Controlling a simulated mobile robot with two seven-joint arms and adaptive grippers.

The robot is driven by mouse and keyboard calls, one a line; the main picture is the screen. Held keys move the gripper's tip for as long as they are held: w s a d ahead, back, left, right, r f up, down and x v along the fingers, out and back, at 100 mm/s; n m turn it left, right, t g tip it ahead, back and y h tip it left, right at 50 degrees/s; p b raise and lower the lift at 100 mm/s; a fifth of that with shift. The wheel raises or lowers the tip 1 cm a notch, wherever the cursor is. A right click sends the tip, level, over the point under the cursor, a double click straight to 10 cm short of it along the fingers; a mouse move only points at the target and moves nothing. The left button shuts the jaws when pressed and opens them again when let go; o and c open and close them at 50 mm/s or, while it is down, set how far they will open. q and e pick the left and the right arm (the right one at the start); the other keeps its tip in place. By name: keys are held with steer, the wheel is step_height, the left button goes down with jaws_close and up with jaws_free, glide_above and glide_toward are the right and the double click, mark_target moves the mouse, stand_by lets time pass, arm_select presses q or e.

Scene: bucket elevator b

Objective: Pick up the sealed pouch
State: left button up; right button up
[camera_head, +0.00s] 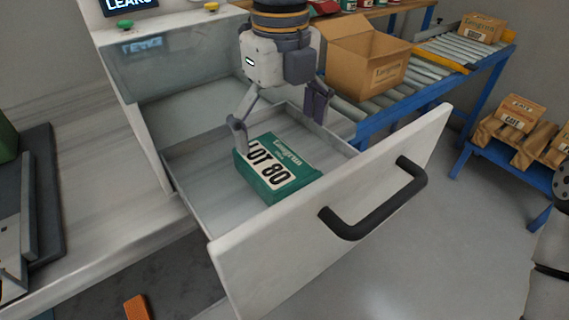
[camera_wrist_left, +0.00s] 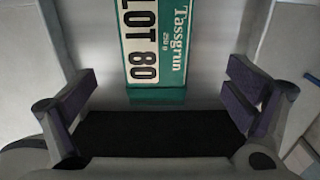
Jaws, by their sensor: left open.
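The sealed pouch (camera_head: 277,168) is a green pack with a white "LOT 80" label. It lies in the open drawer (camera_head: 190,183), towards the drawer's front. My left gripper (camera_head: 278,122) is open above the drawer, just behind and above the pouch, with its fingers spread wide. In the left wrist view the pouch (camera_wrist_left: 154,45) shows at the top centre, ahead of the open fingers (camera_wrist_left: 160,100) and between their lines. I see no contact between fingers and pouch. My right gripper is not in view.
The drawer front with a black handle (camera_head: 376,205) stands at the near right. A clear-fronted machine (camera_head: 180,65) is behind the drawer. A cardboard box (camera_head: 363,62) sits on a roller conveyor (camera_head: 425,75). Brown bags (camera_head: 517,115) lie on a blue stand at right.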

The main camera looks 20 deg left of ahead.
mark_target(279, 163)
arm_select(q)
steer(key=f, duration=0.7)
steer(key=shift+s+a, duration=0.25)
steer(key=shift+w+f, duration=0.1)
steer(key=shift+f, duration=0.2)
steer(key=c, duration=1)
